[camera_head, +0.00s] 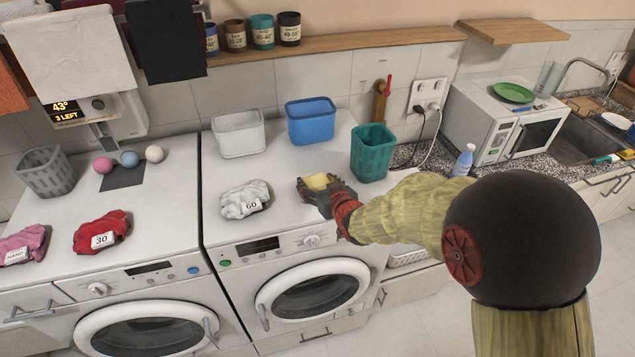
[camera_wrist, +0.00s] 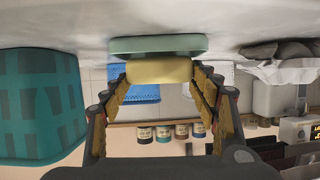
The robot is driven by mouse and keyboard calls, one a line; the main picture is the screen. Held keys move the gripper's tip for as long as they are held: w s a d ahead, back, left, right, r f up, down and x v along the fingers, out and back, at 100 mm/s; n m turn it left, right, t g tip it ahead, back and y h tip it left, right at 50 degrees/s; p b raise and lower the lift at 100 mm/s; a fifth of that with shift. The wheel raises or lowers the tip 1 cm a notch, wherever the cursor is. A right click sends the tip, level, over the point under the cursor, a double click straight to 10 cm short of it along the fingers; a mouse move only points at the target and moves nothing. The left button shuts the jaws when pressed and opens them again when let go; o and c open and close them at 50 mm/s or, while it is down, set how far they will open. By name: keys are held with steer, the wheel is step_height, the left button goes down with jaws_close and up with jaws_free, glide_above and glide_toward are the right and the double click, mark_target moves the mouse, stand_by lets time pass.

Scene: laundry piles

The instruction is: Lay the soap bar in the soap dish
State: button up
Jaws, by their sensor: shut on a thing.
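The yellow soap bar (camera_head: 319,181) is between the fingers of my gripper (camera_head: 328,192), over the right washer's white top. In the wrist view, which is upside down, the soap bar (camera_wrist: 158,71) sits between the two fingertips, and my gripper is shut on it. The pale green soap dish (camera_wrist: 158,45) rests on the white top, directly below the bar. The bar and dish look very close; I cannot tell if they touch. In the head view the dish is hidden by my gripper.
A teal basket (camera_head: 372,153) stands just right of my gripper. A blue bin (camera_head: 311,121) and a white bin (camera_head: 238,131) stand behind. A white cloth pile tagged 60 (camera_head: 244,199) lies to the left. The washer's front edge is close.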

steer(key=o, duration=1.3)
steer(key=shift+c, duration=0.2)
steer(key=shift+s, duration=0.1)
steer(key=v, duration=1.1)
steer(key=shift+s+d+r, duration=0.15)
steer(key=shift+s, duration=0.15)
